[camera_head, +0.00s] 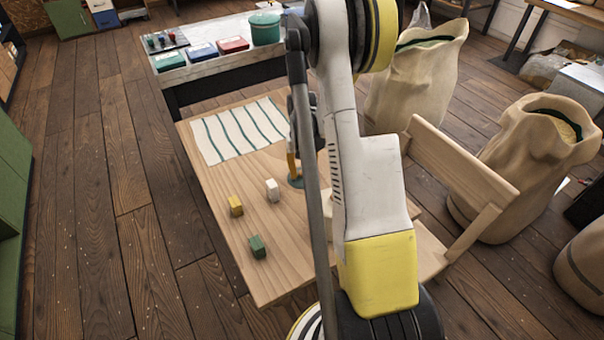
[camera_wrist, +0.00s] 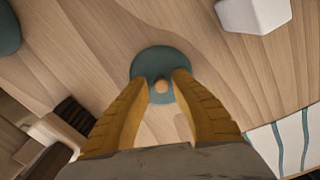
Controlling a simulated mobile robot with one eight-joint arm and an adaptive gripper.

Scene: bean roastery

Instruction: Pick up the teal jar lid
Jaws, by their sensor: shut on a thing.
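The teal jar lid (camera_wrist: 150,62) is a round disc with a small wooden knob (camera_wrist: 161,86), seen in the wrist view. My gripper (camera_wrist: 164,82) has its two yellow fingers closed on the knob, one on each side. In the head view a sliver of the lid (camera_head: 297,183) shows at or just above the wooden table, below my gripper (camera_head: 292,178). My arm hides part of it there. I cannot tell whether the lid touches the tabletop.
A bench (camera_head: 453,168) and sacks (camera_head: 415,85) stand right. A side counter (camera_head: 220,75) holds a teal pot (camera_head: 265,29).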

